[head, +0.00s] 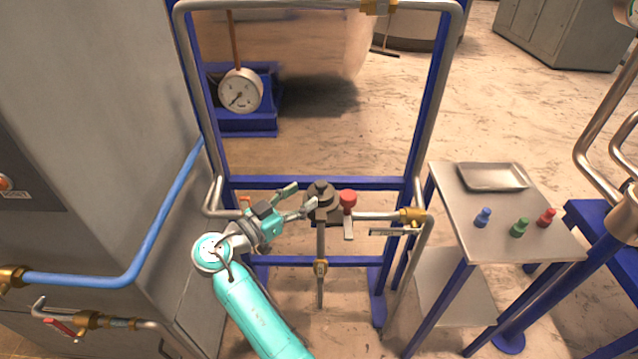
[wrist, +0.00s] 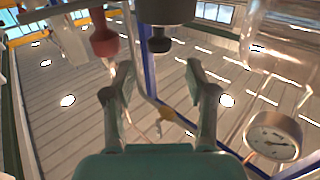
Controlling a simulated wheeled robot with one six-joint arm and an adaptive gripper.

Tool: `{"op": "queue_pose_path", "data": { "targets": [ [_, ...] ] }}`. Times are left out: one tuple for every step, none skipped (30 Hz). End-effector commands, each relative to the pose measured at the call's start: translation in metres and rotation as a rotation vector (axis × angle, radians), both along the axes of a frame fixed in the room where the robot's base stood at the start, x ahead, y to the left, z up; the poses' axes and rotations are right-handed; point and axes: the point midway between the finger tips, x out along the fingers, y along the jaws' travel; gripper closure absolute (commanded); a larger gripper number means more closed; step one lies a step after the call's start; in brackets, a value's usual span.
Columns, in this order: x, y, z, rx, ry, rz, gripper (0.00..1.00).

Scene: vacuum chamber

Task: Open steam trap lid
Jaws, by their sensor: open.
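The steam trap (head: 323,205) is a dark grey round body on the pipe in the middle of the blue frame. Its stepped lid (head: 321,188) sits on top with a small knob. In the wrist view, the dark lid knob (wrist: 159,43) shows upside down at the top. My gripper (head: 300,198) is open and empty, just left of the trap. Its two fingers point towards it, apart from it as far as I can tell. In the wrist view, nothing is between the fingertips (wrist: 159,72).
A red valve knob (head: 348,197) stands close right of the trap. Pipes and a blue frame (head: 320,183) surround it. A side table (head: 460,205) at right holds a metal tray (head: 492,177) and blue, green and red pieces. A pressure gauge (head: 240,91) stands behind left.

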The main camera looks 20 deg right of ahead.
Motion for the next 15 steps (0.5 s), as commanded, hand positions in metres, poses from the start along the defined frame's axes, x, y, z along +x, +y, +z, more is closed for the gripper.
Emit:
{"op": "queue_pose_path", "data": {
  "targets": [
    [0.004, -0.010, 0.000, 0.001, 0.000, -0.003, 0.43],
    [0.007, -0.015, 0.000, 0.001, 0.000, -0.004, 0.43],
    [0.010, -0.021, 0.000, 0.001, 0.000, -0.002, 0.43],
    [0.013, -0.026, 0.000, 0.001, 0.000, -0.002, 0.43],
    [0.015, -0.031, 0.000, 0.000, 0.001, -0.003, 0.43],
    [0.018, -0.036, 0.000, 0.000, 0.001, -0.002, 0.43],
    [0.020, -0.040, 0.000, 0.000, 0.001, -0.001, 0.43],
    [0.021, -0.044, 0.000, 0.000, 0.001, -0.002, 0.43],
    [0.024, -0.048, 0.000, 0.000, 0.001, -0.002, 0.43],
    [0.025, -0.051, -0.001, 0.000, 0.001, -0.001, 0.43],
    [0.027, -0.053, -0.001, 0.000, 0.001, 0.000, 0.43],
    [0.029, -0.056, -0.001, 0.000, 0.001, 0.001, 0.43],
    [0.029, -0.058, -0.001, 0.000, 0.002, 0.000, 0.43],
    [0.030, -0.060, -0.001, 0.000, 0.002, 0.000, 0.43],
    [0.031, -0.061, -0.001, 0.000, 0.002, 0.000, 0.43]
  ]
}}
